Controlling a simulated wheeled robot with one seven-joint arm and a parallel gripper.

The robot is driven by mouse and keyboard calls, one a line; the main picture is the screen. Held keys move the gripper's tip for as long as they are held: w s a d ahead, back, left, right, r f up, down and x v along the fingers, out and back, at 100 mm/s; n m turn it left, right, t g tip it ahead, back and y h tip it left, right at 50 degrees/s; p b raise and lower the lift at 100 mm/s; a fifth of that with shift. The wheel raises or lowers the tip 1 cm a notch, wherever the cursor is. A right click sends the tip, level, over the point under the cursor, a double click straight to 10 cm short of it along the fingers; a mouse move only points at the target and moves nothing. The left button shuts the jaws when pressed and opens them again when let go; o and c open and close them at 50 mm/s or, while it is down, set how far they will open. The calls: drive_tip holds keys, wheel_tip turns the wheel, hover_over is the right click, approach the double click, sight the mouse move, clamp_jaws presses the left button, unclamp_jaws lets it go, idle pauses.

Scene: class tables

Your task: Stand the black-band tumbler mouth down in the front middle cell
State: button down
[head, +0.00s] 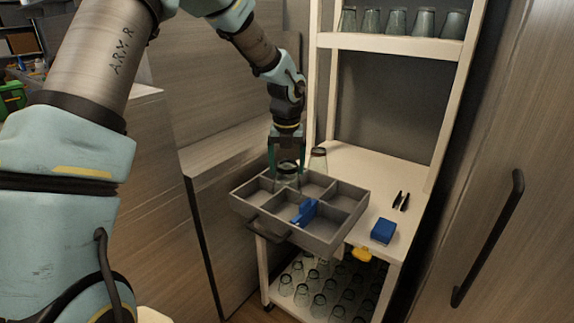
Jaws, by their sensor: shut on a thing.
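My gripper (287,164) points down over the grey divided tray (240,208) and is shut on a clear tumbler (288,180). A dark band shows near the tumbler's top, between the fingers. The tumbler hangs over or partly inside the tray's back left part. I cannot tell whether it touches the tray floor, nor which way its mouth faces. The tray has several cells split by thin walls and a dark handle on its near left side. A blue object (305,212) sits near the middle of the tray, at a dividing wall.
Another clear glass (318,162) stands behind the tray on the pale cart (385,178). A blue block (383,231) and black tongs (401,200) lie right of the tray. A yellow object (361,254) is at the cart's front edge. Glasses fill the upper and lower shelves.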

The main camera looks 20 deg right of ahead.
drive_tip(key=shift+r, duration=0.2)
drive_tip(key=shift+f+b, duration=1.55)
drive_tip(key=shift+f, duration=2.5)
drive_tip(key=shift+f, duration=0.55)
unclamp_jaws()
drive_tip(key=r, duration=0.3)
drive_tip(key=r+b, duration=0.1)
drive_tip(key=r, duration=0.3)
drive_tip(key=s+r+b, duration=0.1)
drive_tip(key=r, duration=0.2)
drive_tip(key=shift+s+a+r, duration=0.1)
drive_tip(key=shift+a+r, duration=0.25)
